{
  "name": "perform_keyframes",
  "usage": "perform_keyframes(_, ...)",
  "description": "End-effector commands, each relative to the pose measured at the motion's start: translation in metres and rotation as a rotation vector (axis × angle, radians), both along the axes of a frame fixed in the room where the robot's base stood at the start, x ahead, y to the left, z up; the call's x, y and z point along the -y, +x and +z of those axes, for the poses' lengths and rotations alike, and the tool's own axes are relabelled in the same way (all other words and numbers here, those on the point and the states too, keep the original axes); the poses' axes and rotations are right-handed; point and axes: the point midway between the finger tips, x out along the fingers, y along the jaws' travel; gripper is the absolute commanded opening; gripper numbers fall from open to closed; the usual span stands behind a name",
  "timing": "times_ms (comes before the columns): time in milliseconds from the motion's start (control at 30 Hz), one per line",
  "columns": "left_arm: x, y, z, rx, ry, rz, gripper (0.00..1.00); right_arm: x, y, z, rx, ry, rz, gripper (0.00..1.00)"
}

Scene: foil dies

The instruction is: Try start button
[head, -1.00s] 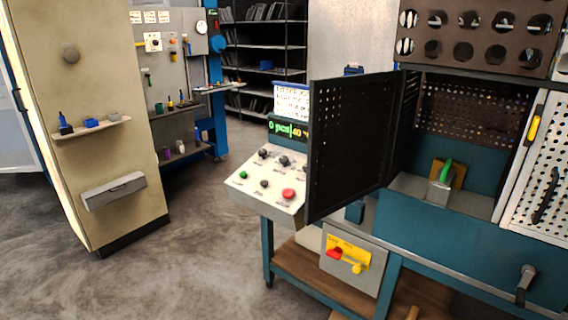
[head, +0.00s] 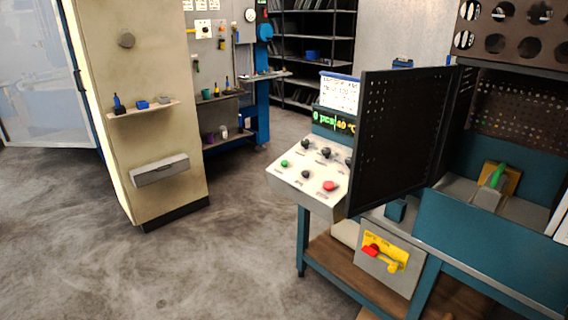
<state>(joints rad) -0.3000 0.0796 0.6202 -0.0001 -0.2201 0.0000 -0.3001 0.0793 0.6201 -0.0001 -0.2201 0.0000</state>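The sloped control panel (head: 312,180) stands at the front left of the teal machine. A green button (head: 284,163), likely the start button, sits at its left. A red button (head: 329,185) sits at its lower right, with several black knobs (head: 326,153) between and above. The labels are too small to read. A display (head: 333,122) above the panel shows green and orange text reading about "0 pcs" and "40". The open black perforated door (head: 405,135) hides the panel's right side. Neither of my grippers is in view.
A green-handled part (head: 497,175) is inside the machine. A beige column (head: 135,60) with small shelves stands at left. The grey floor (head: 220,260) between is clear.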

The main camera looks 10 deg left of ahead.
Motion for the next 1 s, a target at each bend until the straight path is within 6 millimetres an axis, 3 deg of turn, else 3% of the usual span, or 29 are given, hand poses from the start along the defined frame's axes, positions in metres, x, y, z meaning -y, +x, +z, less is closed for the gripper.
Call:
perform_keyframes(33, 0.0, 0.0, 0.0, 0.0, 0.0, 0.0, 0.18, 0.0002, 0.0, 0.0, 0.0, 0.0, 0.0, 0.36)
perform_keyframes(200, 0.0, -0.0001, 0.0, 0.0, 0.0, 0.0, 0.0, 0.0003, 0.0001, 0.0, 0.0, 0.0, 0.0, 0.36)
perform_keyframes(1000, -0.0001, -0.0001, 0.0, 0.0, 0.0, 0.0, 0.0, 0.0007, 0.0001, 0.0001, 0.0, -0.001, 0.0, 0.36)
